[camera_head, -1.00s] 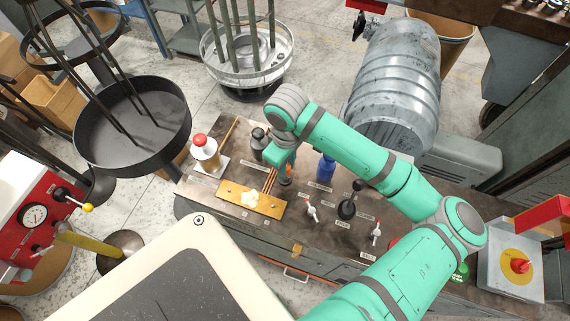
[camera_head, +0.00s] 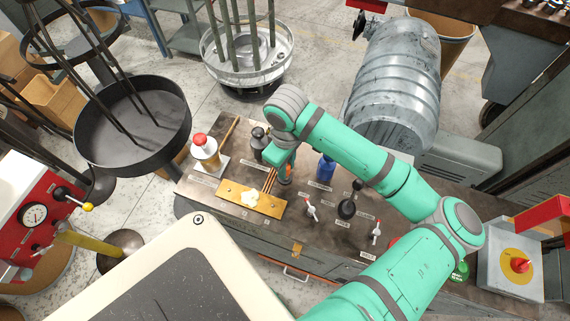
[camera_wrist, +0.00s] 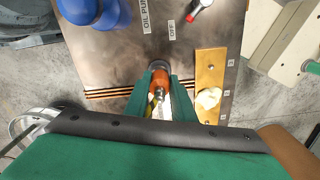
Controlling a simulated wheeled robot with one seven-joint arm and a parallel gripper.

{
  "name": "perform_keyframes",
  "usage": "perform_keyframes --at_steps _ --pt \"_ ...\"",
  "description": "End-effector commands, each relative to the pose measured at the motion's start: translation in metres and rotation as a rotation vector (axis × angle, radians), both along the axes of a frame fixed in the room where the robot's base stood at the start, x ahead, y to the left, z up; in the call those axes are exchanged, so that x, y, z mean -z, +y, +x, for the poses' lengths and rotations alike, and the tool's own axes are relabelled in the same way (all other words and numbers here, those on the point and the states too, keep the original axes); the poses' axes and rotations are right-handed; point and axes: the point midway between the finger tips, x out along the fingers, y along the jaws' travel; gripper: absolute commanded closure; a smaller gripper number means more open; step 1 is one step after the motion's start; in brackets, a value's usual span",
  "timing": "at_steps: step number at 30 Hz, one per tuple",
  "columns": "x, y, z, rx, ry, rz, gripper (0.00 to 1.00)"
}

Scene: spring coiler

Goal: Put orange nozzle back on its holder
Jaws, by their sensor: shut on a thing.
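The orange nozzle (camera_wrist: 158,78) is between the two green fingers of my gripper (camera_wrist: 160,96) in the wrist view, and the gripper is shut on it. In the head view a small orange part of the nozzle (camera_head: 287,169) shows below my gripper (camera_head: 284,162), over the bench top. A dark round rim (camera_wrist: 158,65) shows at the far end of the nozzle in the wrist view. I cannot tell whether the nozzle touches it or whether this is the holder. The hand hides most of the nozzle in the head view.
The brass plate (camera_head: 234,190) with a pale lump and the copper rods (camera_head: 270,181) lie close by on the bench. A blue bottle (camera_head: 326,168) stands to the right, a dark bottle (camera_head: 259,143) to the left.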

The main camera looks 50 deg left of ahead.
Motion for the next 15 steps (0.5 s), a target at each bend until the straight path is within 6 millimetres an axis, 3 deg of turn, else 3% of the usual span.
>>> perform_keyframes --at_steps 15 --pt "0.0052 0.0000 0.0004 0.001 -0.001 0.000 1.00"
